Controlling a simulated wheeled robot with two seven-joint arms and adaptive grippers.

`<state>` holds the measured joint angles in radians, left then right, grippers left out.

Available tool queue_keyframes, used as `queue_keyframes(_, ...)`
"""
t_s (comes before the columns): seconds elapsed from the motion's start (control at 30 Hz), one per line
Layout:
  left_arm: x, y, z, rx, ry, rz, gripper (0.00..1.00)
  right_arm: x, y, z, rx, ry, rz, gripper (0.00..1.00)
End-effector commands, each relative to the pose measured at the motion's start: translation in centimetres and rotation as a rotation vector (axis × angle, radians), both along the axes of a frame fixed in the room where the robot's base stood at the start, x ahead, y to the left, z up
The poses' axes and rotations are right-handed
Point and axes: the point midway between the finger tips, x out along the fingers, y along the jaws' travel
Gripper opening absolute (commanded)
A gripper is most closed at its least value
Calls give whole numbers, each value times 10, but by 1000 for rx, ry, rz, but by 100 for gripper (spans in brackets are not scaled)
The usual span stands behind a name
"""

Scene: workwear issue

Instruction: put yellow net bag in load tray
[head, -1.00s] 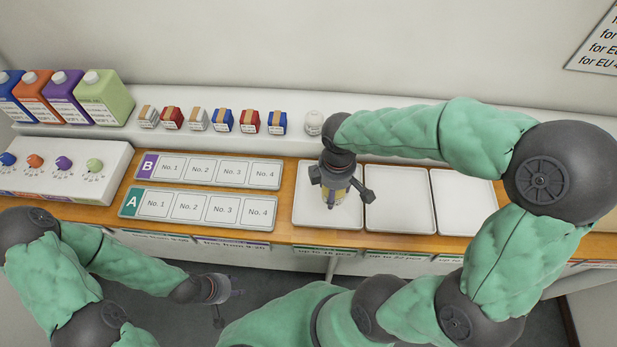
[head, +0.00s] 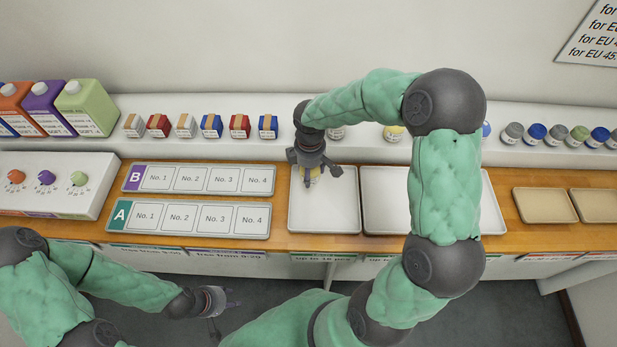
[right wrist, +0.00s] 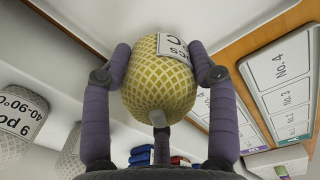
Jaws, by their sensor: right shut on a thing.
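The yellow net bag (right wrist: 158,92) is a rounded pale thing in yellow netting with a white printed label. In the right wrist view it sits between the fingers of my right gripper (right wrist: 160,75), which is shut on it. In the head view my right gripper (head: 309,178) points down over the left part of the leftmost white tray (head: 335,215), and only a little yellow of the bag shows. I cannot tell whether the bag touches the tray. My left gripper (head: 228,298) is low in front of the counter, empty, its fingers apart.
More white trays (head: 385,215) stand to the right, partly behind my right arm. Label boards A (head: 190,232) and B (head: 200,190) lie left. Small boxes (head: 211,127) and rolled net bags (head: 393,132) line the back shelf. Tan trays (head: 545,205) stand far right.

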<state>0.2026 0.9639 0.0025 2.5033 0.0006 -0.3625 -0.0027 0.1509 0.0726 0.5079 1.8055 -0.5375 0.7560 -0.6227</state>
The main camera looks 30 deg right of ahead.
Motion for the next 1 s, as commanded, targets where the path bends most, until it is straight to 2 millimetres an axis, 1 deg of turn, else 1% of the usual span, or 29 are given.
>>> queue_keyframes(0.03, 0, 0, -2, 0, 0, 0, 40, 4, -1, -6, 0, 0, -1, 25)
queue_keyframes(0.27, 0, 0, -4, 0, 0, 0, 40, 13, -3, -15, 0, 0, -1, 25)
queue_keyframes(0.3, 0, 0, -5, 0, 0, 0, 40, 15, -3, -19, 1, 1, -1, 25)
queue_keyframes(0.5, 0, 0, -15, 0, 0, 0, 40, 14, -3, -46, 0, 1, 1, 25)
queue_keyframes(0.57, 0, 0, -15, 0, 0, 0, 40, 14, -3, -48, 0, 1, 1, 25)
queue_keyframes(0.77, 0, 0, -14, 0, 0, 0, 40, 14, -3, -47, 0, 0, 0, 25)
queue_keyframes(0.93, 0, 0, -17, 0, 0, 0, 40, 14, -3, -51, 0, 0, 0, 25)
queue_keyframes(0.97, 0, 0, -16, 0, 0, 0, 40, 14, -3, -50, 0, 0, 0, 67)
queue_keyframes(1.0, 0, 0, -16, 0, 0, 0, 40, 14, -3, -50, 0, 0, 0, 79)
